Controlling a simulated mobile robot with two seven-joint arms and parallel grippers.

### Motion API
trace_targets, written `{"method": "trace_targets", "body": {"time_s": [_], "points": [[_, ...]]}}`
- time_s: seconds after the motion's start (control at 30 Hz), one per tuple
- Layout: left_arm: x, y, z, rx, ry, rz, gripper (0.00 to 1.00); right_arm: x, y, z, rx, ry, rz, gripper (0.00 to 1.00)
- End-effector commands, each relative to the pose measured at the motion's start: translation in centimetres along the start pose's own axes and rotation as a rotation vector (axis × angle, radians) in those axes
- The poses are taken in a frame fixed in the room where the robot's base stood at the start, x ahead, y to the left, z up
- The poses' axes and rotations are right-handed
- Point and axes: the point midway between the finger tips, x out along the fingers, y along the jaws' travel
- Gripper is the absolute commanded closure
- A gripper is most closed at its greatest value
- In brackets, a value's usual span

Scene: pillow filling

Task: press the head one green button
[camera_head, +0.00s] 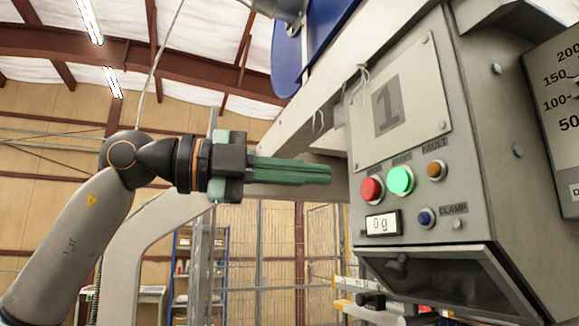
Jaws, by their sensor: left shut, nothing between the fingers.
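The green button (400,181) is lit on the front of the grey control box, whose plate (387,106) bears a large 1. My left gripper (328,174) has green fingers and comes in from the left. Its fingers are shut with nothing between them. The fingertips point right, toward the buttons, and stand a little left of the red button (371,190). They appear apart from the panel, though the exact depth gap is hard to tell. My right gripper is not in view.
An orange fault button (436,169), a blue clamp button (426,218) and a display reading 0g (382,224) share the panel. A dark open hopper (430,280) is below. A gauge (560,90) is at the right. A shelf (200,265) stands behind.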

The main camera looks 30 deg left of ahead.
Motion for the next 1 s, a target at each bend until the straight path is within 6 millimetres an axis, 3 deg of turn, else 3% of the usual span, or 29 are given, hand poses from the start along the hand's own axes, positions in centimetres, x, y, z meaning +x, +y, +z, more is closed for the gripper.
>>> {"method": "trace_targets", "body": {"time_s": [0.2,0.4,0.6,1.0], "points": [[4.8,-0.2,-0.1,0.002,0.002,0.003,1.00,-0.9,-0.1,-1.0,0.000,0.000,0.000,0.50],[7.7,-0.2,0.0,0.000,0.001,0.001,1.00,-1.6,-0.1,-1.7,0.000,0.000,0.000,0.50],[8.7,-0.1,0.0,0.000,-0.001,-0.001,1.00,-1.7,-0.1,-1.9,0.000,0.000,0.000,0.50],[8.9,0.1,0.0,0.000,0.000,0.000,1.00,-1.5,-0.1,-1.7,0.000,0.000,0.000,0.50]]}}
